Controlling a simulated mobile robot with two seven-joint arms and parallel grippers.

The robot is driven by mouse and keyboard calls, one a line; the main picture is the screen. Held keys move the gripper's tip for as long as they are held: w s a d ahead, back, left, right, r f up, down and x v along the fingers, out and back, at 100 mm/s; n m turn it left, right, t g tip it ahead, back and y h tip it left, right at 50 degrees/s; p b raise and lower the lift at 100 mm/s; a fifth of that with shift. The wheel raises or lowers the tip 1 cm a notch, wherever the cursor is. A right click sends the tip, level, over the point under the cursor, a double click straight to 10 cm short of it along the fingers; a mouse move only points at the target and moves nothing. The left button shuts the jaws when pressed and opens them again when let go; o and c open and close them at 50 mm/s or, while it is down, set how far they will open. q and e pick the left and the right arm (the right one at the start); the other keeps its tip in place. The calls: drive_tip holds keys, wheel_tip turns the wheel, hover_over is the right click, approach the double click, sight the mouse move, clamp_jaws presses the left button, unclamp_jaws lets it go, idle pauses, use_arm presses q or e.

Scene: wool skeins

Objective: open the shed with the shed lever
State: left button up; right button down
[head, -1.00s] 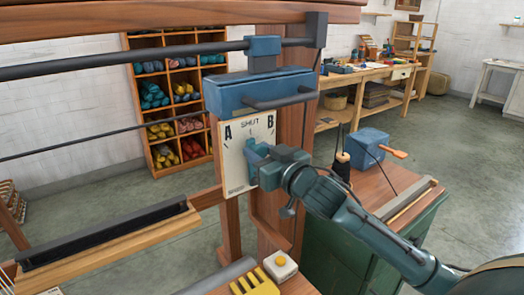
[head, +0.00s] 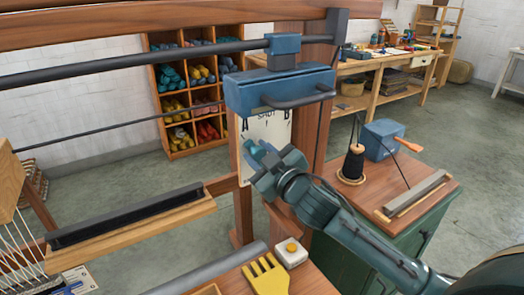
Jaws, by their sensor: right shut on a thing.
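The shed lever's plate (head: 272,129) is a pale upright panel below a blue housing (head: 275,90). It is marked A at left, SHUT at top middle and B at right. My right gripper (head: 262,155) is in front of the plate's lower middle, shut on the lever. The gripper hides most of the lever and the lower part of the plate, so I cannot tell exactly which mark the lever points to. Pale warp threads (head: 18,248) show at the lower left; their shed cannot be made out. My left gripper is not in view.
A dark bar on a wooden beam (head: 130,225) lies to the left. A yellow comb (head: 266,277) and a white box with a yellow button (head: 290,252) lie in front. A green cabinet with a black thread cone (head: 354,163) stands at right.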

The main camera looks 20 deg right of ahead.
idle(0.3)
drive_tip(key=c, duration=1)
unclamp_jaws()
use_arm(q)
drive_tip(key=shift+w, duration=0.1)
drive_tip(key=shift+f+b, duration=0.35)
drive_tip(key=shift+b, duration=0.35)
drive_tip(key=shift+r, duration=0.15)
use_arm(e)
drive_tip(key=shift+s+d, duration=0.3)
drive_tip(key=shift+s, duration=1.85)
drive_tip(key=shift+s+d, duration=0.3)
drive_tip(key=shift+s, duration=1.9)
drive_tip(key=shift+s+d, duration=0.3)
drive_tip(key=shift+s, duration=1.85)
